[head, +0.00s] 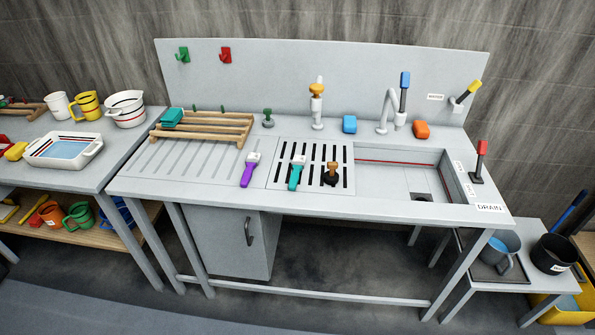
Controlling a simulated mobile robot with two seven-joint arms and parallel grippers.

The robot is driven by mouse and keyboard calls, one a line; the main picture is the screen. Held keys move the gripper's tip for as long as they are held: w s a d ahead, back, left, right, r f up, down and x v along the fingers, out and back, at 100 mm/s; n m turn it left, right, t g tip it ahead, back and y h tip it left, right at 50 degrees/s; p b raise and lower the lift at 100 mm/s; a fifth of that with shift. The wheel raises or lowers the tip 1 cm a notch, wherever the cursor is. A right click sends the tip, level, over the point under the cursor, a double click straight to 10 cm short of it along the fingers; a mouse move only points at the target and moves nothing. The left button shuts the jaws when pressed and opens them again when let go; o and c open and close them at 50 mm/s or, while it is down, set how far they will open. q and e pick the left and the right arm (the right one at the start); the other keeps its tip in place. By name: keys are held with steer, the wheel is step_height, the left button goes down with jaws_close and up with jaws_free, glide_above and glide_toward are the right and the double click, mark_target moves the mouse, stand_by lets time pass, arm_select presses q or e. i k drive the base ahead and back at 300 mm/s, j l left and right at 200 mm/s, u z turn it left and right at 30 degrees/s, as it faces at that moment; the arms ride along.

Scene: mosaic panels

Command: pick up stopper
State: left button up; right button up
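A small object with a brown knob and a dark base, which looks like the stopper (331,173), stands upright on the slotted grate (311,152) left of the sink basin. A similar small green knobbed piece (268,117) stands at the back of the counter; I cannot tell for sure which one is the stopper. The sink basin (390,172) is open, with a dark drain hole (420,197) at its front right. Neither of my grippers is in view.
A purple-handled tool (250,171) and a teal-handled tool (296,174) lie close left of the brown knob. A wooden rack (203,127) stands on the ribbed drainboard. A tap (386,110) and a red-topped lever (479,160) rise near the basin.

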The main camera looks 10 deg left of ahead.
mark_target(331, 177)
steer(key=i+l, duration=0.7)
steer(key=l, duration=0.2)
